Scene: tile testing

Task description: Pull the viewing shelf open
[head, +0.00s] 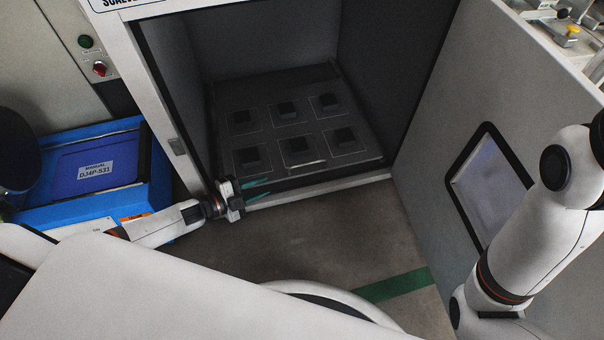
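The viewing shelf (275,118) is a dark flat tray inside the open cabinet, with several dark square pieces on it in two rows. It sits inside the cabinet's walls. A pale handle (306,166) shows at the middle of its front edge. My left gripper (257,189) is at the cabinet's lower left front corner, left of the handle and apart from it. Its two green-tipped fingers are spread, with nothing between them. My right arm comes in at the right edge, in front of the open door; its gripper is out of view.
The cabinet door (440,130), with a small window (490,185), stands open at right. A blue bin (85,180) with a labelled manual (97,170) is at left. The floor (330,235) before the cabinet is clear, with a green stripe (395,285).

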